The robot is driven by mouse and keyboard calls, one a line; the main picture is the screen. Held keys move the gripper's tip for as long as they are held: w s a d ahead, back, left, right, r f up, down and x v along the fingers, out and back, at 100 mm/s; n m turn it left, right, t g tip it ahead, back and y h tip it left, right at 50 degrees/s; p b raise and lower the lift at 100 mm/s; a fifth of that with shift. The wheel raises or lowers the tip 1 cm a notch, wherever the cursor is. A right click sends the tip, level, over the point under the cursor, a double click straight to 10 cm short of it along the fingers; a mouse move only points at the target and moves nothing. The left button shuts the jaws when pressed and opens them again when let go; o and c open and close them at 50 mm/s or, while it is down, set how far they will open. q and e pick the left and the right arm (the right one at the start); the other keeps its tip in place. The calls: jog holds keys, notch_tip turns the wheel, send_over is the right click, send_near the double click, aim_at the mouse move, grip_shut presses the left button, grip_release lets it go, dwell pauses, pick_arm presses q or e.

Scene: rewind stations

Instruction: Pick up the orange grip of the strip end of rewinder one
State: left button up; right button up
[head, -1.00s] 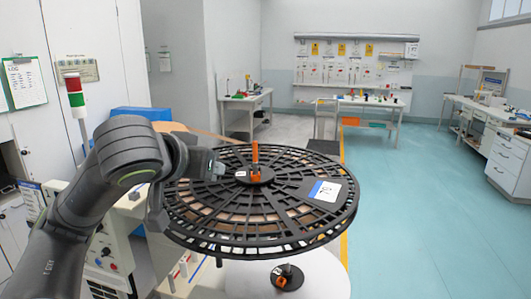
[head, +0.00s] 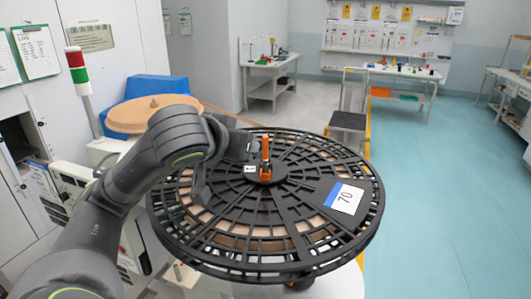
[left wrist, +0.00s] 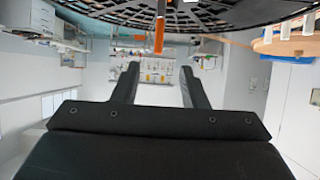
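A large black spoked reel (head: 215,238) with a "70" label lies flat in the head view, tan material showing between its spokes. An upright orange piece (head: 265,158) stands at its hub; whether this is the strip end's grip I cannot tell. My left arm reaches over the reel's left side, and its gripper (head: 245,146) is close to the orange piece on its left, partly hidden by the wrist. In the left wrist view the left gripper (left wrist: 160,85) is open and empty. An orange piece (left wrist: 159,35) shows ahead, between and above the fingers, below the reel edge (left wrist: 230,12). My right gripper is out of view.
A beige machine (head: 70,190) and a red-green light tower (head: 77,72) stand at the left. A tan round disc (head: 140,117) and a blue box (head: 158,87) sit behind my arm. The blue floor at right is clear.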

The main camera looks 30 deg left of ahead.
aim_at(264, 147)
pick_arm(q)
jog(key=p+x, duration=0.9)
jog(key=x, duration=0.5)
jog(key=shift+w+d, duration=0.1)
jog(key=shift+w, duration=0.3)
jog(key=shift+w+f+p, duration=0.3)
jog(key=shift+w+p, duration=0.05)
jog(key=shift+w, duration=0.1)
grip_shut()
